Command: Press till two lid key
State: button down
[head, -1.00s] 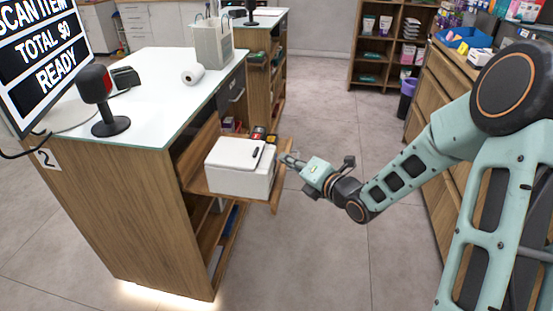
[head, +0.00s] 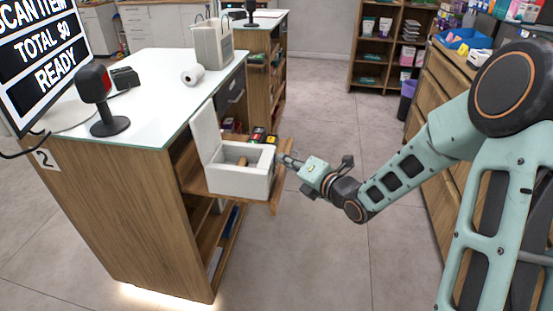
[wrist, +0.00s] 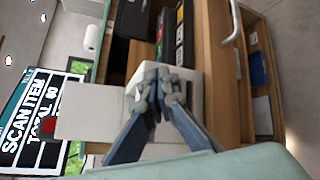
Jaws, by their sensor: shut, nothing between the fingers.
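The white till box (head: 240,181) sits on the pulled-out wooden shelf of counter two. Its lid (head: 206,131) stands upright at the left, and the box is open, with a brown divider or item (head: 243,160) inside. My gripper (head: 284,159) is shut and empty at the right side of the box, close to its upper edge; I cannot tell whether it touches. In the wrist view my gripper (wrist: 160,75) is in front of the white box (wrist: 186,78), and the raised lid (wrist: 90,112) shows to the left. The key itself is hidden behind the fingers.
Small coloured boxes (head: 258,135) stand behind the till box on the shelf. The floor (head: 310,240) right of the counter is clear.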

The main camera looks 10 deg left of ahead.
jog(key=shift+d, duration=0.75)
jog(key=shift+s+d+b, duration=0.1)
jog(key=shift+d+b, duration=0.4)
jog(key=shift+d, duration=2)
